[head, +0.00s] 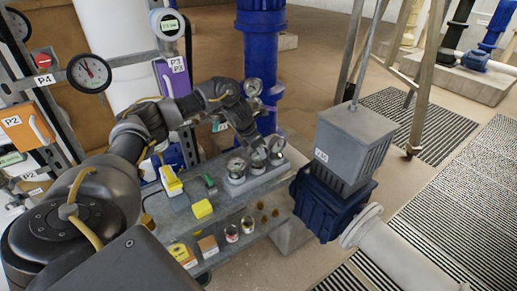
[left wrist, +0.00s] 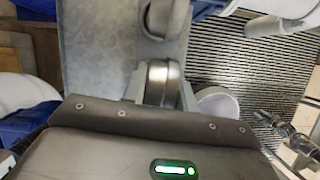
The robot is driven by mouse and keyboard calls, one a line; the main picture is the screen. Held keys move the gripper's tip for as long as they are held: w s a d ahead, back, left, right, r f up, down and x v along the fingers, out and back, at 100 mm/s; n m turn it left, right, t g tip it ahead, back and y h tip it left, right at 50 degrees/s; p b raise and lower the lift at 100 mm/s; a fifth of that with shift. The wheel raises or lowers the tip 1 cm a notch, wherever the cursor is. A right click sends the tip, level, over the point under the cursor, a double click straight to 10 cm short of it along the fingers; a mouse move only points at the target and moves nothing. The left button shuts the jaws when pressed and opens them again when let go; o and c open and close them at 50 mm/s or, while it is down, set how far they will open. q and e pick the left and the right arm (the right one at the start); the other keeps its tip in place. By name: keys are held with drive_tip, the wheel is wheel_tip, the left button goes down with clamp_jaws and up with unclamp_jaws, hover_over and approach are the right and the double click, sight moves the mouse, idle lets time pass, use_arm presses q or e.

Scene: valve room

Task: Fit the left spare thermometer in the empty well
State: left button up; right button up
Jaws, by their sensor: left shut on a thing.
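A grey block (head: 258,179) on the metal bench carries a row of round-dialled thermometers: a left one (head: 236,167), a middle one (head: 257,158) and a right one (head: 276,147). My left gripper (head: 255,143) reaches down to this row from behind, close to the middle and right dials. In the left wrist view it is shut on a silver round thermometer head (left wrist: 159,82), seen edge-on. Another rounded dark head (left wrist: 163,18) stands beyond it. I cannot tell for certain which of the row is held. Its stem is hidden. No empty well shows clearly. My right gripper is not in view.
Further gauges (head: 253,87) sit by the blue vertical pipe (head: 262,50) behind my gripper. A grey ribbed box (head: 352,150) on a blue body stands right of the bench. A lower shelf holds small parts.

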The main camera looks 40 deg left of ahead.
use_arm(q)
drive_tip(key=shift+f, duration=0.15)
drive_tip(key=shift+f, duration=0.1)
drive_tip(key=o, duration=0.8)
drive_tip(key=shift+o, duration=0.2)
drive_tip(key=b+v, duration=0.2)
drive_tip(key=v, duration=0.3)
drive_tip(key=shift+s+b, duration=0.15)
drive_tip(key=shift+b, duration=0.25)
drive_tip(key=p+v, duration=0.1)
drive_tip(key=v, duration=0.4)
drive_tip(key=shift+p, duration=0.3)
drive_tip(key=shift+s+r, duration=0.2)
drive_tip(key=shift+r, duration=0.15)
